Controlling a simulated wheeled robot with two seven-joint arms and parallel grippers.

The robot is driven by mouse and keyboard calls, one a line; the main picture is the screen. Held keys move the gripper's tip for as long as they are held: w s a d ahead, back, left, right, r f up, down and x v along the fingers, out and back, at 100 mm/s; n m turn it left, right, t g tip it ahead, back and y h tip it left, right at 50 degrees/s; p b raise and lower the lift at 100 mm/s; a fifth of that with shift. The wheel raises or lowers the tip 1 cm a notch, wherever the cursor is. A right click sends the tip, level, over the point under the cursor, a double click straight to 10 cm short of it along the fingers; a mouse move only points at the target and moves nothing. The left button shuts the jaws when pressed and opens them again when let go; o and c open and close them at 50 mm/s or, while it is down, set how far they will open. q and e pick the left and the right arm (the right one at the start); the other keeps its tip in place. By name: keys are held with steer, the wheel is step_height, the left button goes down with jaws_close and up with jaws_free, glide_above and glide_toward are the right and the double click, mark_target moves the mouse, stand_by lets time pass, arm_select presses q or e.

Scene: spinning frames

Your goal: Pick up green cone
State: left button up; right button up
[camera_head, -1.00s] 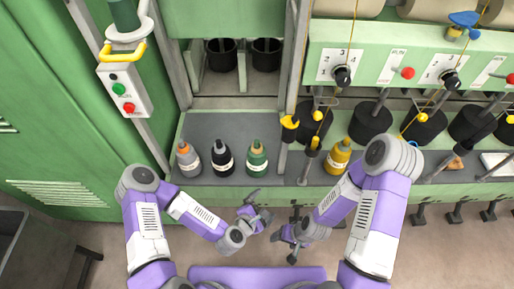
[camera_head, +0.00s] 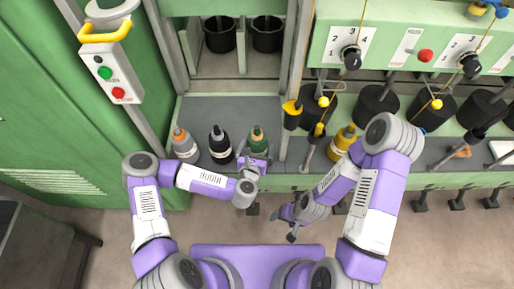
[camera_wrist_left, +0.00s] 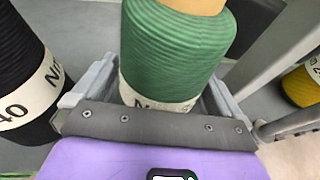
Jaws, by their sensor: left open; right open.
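The green cone (camera_head: 258,140) of yarn stands upright on the grey shelf, the rightmost of three cones in a row. In the left wrist view the green cone (camera_wrist_left: 175,45) fills the middle, with its label partly hidden by my gripper. My left gripper (camera_head: 254,160) is at the cone's front side, with its open fingers on either side of the cone's lower part; whether they touch it cannot be told. My right gripper (camera_head: 288,222) is open and empty, in front of the shelf to the right.
A black cone (camera_head: 220,147) stands just left of the green one, and an orange-tipped white cone (camera_head: 185,146) further left. A yellow cone (camera_head: 342,143) is to the right, past a grey upright post (camera_head: 294,85). The grey shelf (camera_head: 230,108) is clear behind the cones.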

mark_target(256, 134)
arm_select(q)
steer(key=shift+w, duration=0.15)
steer(key=shift+c, duration=0.2)
steer(key=c, duration=1.1)
step_height(256, 134, up, 10)
steer(key=p, duration=0.3)
steer(key=shift+p, duration=0.4)
